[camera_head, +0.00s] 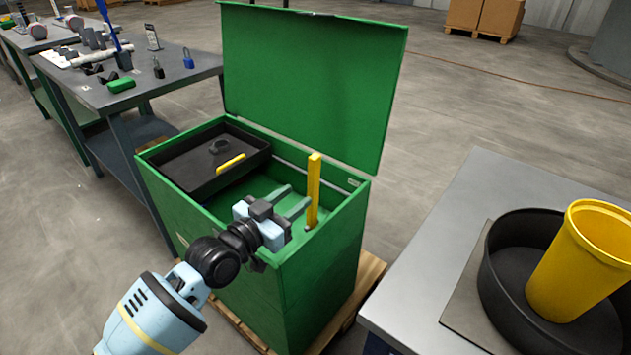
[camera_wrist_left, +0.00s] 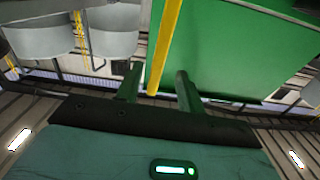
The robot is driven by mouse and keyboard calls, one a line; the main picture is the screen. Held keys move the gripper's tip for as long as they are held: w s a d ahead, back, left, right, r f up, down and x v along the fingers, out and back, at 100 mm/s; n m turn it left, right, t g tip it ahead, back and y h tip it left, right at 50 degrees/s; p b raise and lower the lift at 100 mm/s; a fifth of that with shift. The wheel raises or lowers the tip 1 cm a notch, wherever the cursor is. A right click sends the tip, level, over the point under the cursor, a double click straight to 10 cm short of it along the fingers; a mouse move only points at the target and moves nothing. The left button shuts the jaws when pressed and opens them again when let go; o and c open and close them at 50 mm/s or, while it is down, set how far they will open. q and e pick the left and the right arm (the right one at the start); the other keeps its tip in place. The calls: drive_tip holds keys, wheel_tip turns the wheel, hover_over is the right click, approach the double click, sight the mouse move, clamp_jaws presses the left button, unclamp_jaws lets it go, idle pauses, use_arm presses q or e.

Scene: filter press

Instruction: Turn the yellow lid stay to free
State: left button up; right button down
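The yellow lid stay (camera_head: 313,190) stands nearly upright at the right side of the green box (camera_head: 315,285), its lower end near the side wall. The green lid (camera_head: 310,80) stands open behind it. My left gripper (camera_head: 297,196) is over the box, just left of the stay, with its two fingers apart and pointing toward it. In the left wrist view the stay (camera_wrist_left: 164,45) runs between the two open fingers (camera_wrist_left: 157,85) as seen along them. I cannot tell whether either finger touches it. My right gripper is not in view.
A black tray (camera_head: 178,172) with a yellow-handled item (camera_head: 231,163) fills the box's left part. A grey table (camera_head: 440,250) at right holds a black basin (camera_head: 498,300) and a yellow bucket (camera_head: 570,270). A workbench (camera_head: 150,85) with tools and padlocks stands at left.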

sight(310, 186)
use_arm(q)
drive_tip(key=b+x, duration=0.1)
drive_tip(key=x, duration=0.6)
drive_tip(key=shift+w+d, duration=0.1)
drive_tip(key=shift+d, duration=0.05)
clamp_jaws()
